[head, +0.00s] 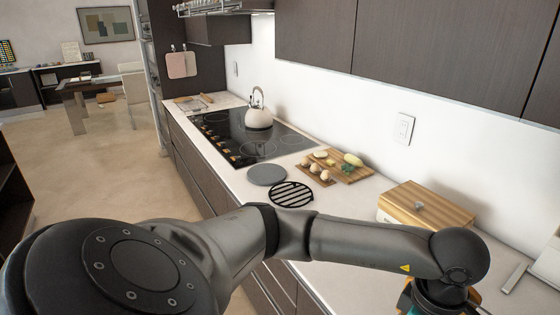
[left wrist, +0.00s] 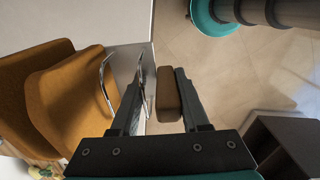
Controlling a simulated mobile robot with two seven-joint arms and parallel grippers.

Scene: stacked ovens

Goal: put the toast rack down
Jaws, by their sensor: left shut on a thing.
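The toast rack (left wrist: 107,80) shows in the left wrist view as bent chrome wire with large orange-brown slices (left wrist: 62,98) on the left. My left gripper (left wrist: 158,98) is shut on the rack; a brown block-shaped part (left wrist: 167,95) sits between its fingers. The slices are beside the left finger, over the pale counter; the fingers are by the counter's edge, with floor beyond. My right gripper is in neither view.
The counter (head: 350,205) holds a wooden-lidded box (head: 425,203), a black slatted trivet (head: 291,194), a grey round disc (head: 267,174) and a board (head: 352,174) with food. A kettle (head: 258,117) stands on the black hob (head: 240,142). Bare counter lies between trivet and box.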

